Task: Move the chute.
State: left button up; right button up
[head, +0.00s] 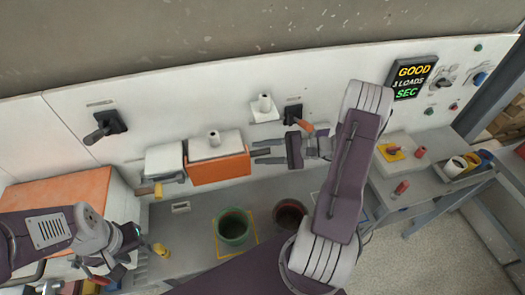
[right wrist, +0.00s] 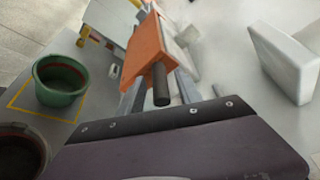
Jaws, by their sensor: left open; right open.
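The chute appears to be the orange-fronted trough (head: 220,168) with a pale top, on the white wall panel in the head view. In the right wrist view its orange side (right wrist: 146,45) faces me, with a dark peg-like handle (right wrist: 160,84) sticking out towards my gripper. My right gripper (head: 257,156) is open, just right of the trough, its fingers pointing left at it. In the right wrist view its fingers (right wrist: 160,95) lie either side of the handle; whether they touch it I cannot tell. My left gripper (head: 112,268) is low at the left, away from the trough, its fingers partly hidden.
A green bucket (head: 233,226) stands in a yellow square below the trough, with a dark red bucket (head: 289,213) to its right. A white box (head: 164,158) adjoins the trough's left. A lever (head: 304,124) and white shelf (head: 265,116) are above my right gripper. A lit display (head: 411,82) is at right.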

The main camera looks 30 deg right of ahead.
grip_shut()
dwell(1.3)
